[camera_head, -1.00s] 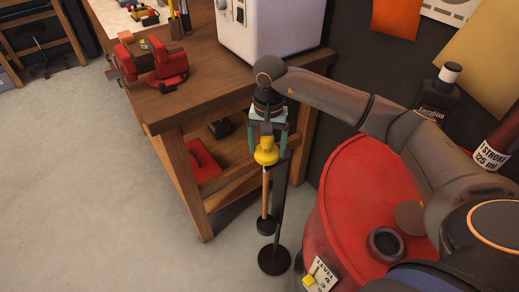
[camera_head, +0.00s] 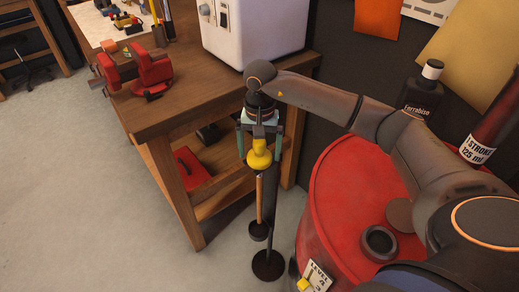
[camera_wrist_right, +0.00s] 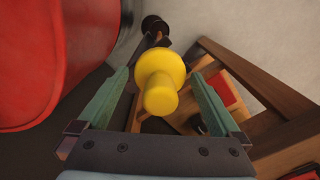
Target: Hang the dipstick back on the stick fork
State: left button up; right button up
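The dipstick has a yellow knob (camera_head: 259,155), a thin brown stick (camera_head: 260,195) and a dark disc (camera_head: 258,230) near its lower end. It is upright beside the dark post of the stick fork stand (camera_head: 271,215), whose round base (camera_head: 268,265) is on the floor. The fork's top is mostly hidden by the knob and gripper, so I cannot tell if it bears the dipstick. My right gripper (camera_head: 260,142) is open around the knob. In the right wrist view its green fingers (camera_wrist_right: 160,105) stand clear on both sides of the yellow knob (camera_wrist_right: 160,80). My left gripper is out of view.
A red drum (camera_head: 345,205) stands just right of the stand, with black and red bottles behind its top. A wooden workbench (camera_head: 180,115) on the left bears a red vise (camera_head: 150,70) and a white machine (camera_head: 255,28). The floor at left is clear.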

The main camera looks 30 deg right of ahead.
notch_tip(320, 180, up, 13)
jog(key=shift+f+b, duration=0.2)
jog(key=shift+b, duration=0.25)
